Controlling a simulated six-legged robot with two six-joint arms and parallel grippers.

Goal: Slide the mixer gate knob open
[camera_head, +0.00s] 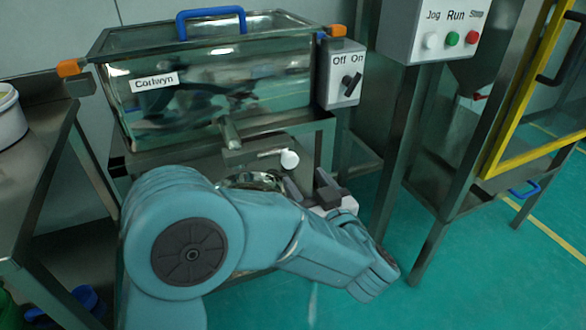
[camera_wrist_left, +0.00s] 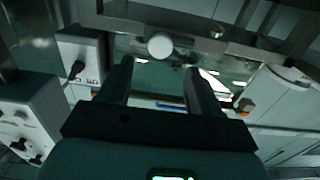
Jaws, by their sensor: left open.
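The mixer (camera_head: 215,85) is a glossy metal box with a label on its front. Its gate knob (camera_head: 289,159) is a round white ball at the end of a short rod under the box. The knob also shows in the left wrist view (camera_wrist_left: 160,46), just beyond the fingertips and roughly centred between them. My left gripper (camera_head: 309,183) is just below and right of the knob in the head view. In the wrist view its two dark fingers (camera_wrist_left: 158,68) are spread and empty. Whether a finger touches the knob cannot be told. My right gripper is not in view.
An Off/On switch box (camera_head: 341,75) is fixed to the mixer's right side. A control box with Jog and Run buttons (camera_head: 432,30) and a yellow-framed guard (camera_head: 520,95) stand at right. A metal table (camera_head: 45,150) with a white tub (camera_head: 9,118) is at left.

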